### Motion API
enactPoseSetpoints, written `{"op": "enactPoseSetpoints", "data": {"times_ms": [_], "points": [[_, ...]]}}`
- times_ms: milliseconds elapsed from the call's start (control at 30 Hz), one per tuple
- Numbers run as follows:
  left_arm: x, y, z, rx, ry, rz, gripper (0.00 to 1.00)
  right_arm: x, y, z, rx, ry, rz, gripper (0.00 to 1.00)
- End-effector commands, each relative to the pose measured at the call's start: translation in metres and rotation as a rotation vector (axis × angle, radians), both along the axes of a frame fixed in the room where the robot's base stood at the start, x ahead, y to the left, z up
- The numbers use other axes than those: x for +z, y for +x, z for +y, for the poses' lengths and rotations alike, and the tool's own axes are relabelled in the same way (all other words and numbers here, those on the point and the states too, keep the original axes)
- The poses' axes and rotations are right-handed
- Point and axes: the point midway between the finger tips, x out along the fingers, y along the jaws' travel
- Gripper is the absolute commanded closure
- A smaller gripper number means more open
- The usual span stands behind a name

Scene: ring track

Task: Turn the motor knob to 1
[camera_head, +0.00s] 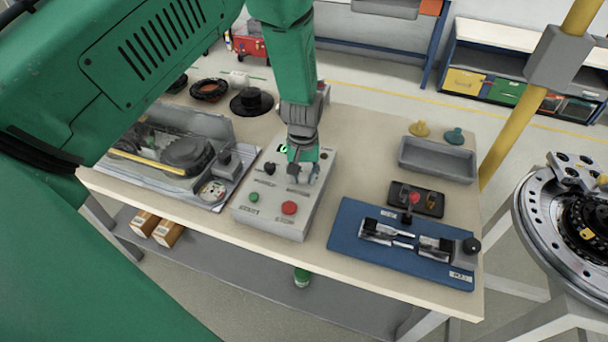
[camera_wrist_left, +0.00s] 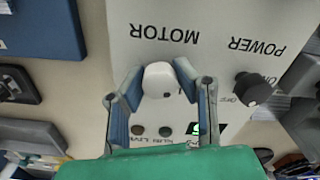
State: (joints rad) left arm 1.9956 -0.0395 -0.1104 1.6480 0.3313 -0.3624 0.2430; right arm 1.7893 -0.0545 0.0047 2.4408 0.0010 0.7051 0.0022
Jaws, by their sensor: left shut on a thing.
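The grey control box (camera_head: 268,222) stands on the table below my left arm. My left gripper (camera_head: 303,174) reaches down onto its upper right part. In the left wrist view the pale motor knob (camera_wrist_left: 158,76) sits between the two fingertips, below the upside-down MOTOR label (camera_wrist_left: 163,33). The fingers are shut on the knob from both sides. A small dark dot shows on the knob near its lower right. The scale marks around the knob are hidden by the fingers. In the head view the gripper covers the knob. My right gripper is not in view.
The black power knob (camera_wrist_left: 252,88) is beside the motor knob. A green button (camera_head: 253,197) and a red button (camera_head: 289,208) are on the box front. A blue fixture plate (camera_head: 345,237) lies to the right, with a grey tray (camera_head: 437,160) behind it.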

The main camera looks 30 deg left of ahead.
Motion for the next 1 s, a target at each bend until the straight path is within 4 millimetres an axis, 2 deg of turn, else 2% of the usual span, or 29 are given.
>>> {"op": "enactPoseSetpoints", "data": {"times_ms": [300,333,367,400,767,867,1000], "points": [[-0.002,-0.003,-0.001,0.002,-0.003,0.010,1.00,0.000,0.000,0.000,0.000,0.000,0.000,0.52],[-0.002,-0.003,-0.001,0.002,-0.003,0.010,0.68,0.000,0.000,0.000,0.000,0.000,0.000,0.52],[-0.002,-0.003,-0.001,0.002,-0.003,0.011,0.57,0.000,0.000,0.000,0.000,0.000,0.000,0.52],[-0.002,-0.003,-0.001,0.001,-0.003,0.010,0.52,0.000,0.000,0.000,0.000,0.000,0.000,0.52],[0.003,0.000,-0.001,0.000,-0.001,0.004,0.52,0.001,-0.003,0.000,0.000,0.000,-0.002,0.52],[0.014,0.001,-0.001,0.000,-0.002,0.003,0.52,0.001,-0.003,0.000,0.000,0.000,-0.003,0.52],[0.043,0.001,-0.001,0.000,-0.001,0.000,0.52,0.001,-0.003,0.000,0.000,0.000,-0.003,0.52]]}}
